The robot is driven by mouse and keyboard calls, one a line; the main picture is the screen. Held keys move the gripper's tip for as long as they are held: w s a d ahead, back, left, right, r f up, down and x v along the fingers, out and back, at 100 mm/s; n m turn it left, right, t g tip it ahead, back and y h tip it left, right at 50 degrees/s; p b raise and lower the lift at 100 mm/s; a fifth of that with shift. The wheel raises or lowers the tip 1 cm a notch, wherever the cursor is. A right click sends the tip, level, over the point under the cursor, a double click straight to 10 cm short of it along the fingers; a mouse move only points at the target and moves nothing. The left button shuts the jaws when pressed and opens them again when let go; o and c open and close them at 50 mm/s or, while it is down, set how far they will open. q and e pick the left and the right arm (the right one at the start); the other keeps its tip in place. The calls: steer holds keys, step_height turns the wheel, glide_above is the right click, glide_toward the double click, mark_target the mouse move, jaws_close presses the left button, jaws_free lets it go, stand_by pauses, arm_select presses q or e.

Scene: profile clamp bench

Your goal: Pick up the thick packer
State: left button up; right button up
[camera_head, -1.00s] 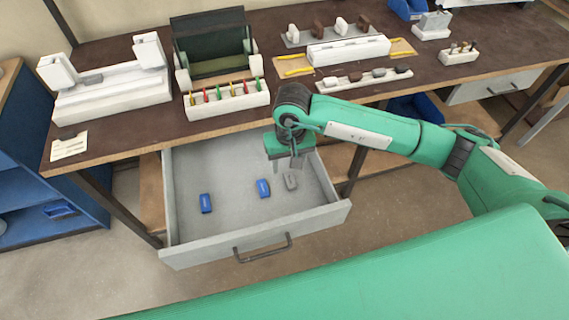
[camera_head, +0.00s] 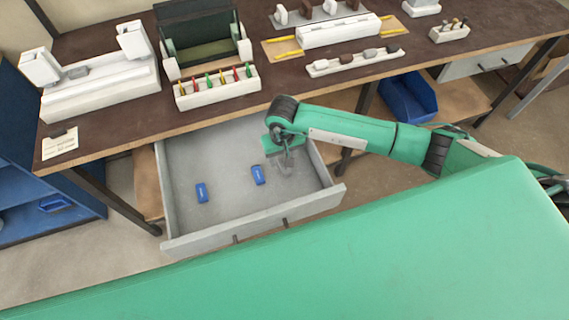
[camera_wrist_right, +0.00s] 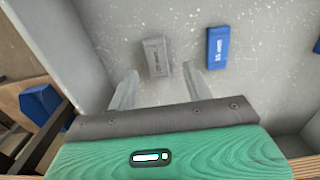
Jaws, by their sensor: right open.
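A grey block (camera_wrist_right: 157,57) with small dark lettering lies on the drawer floor in the right wrist view. Two blue blocks lie left of my right gripper in the head view, one nearer (camera_head: 258,175) and one farther left (camera_head: 201,193). The nearer one also shows in the wrist view (camera_wrist_right: 217,48). I cannot tell from the lettering which block is the thick packer. My right gripper (camera_wrist_right: 161,72) is open and empty, with the grey block lined up between and just beyond its fingertips. In the head view the gripper (camera_head: 284,165) largely hides this block. My left gripper is out of view.
The open grey drawer (camera_head: 225,205) has walls close around my right gripper. The bench top (camera_head: 110,115) above it carries a white clamp fixture (camera_head: 100,92), a rack of coloured pegs (camera_head: 217,88) and several blocks. A blue bin (camera_head: 408,98) sits below, to the right.

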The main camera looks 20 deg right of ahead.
steer(key=shift+w+d+f+p, duration=0.15)
steer(key=shift+f+p, duration=0.25)
steer(key=shift+f, duration=1.35)
steer(key=c, duration=1.1)
steer(key=shift+o, duration=0.2)
steer(key=shift+r, duration=0.1)
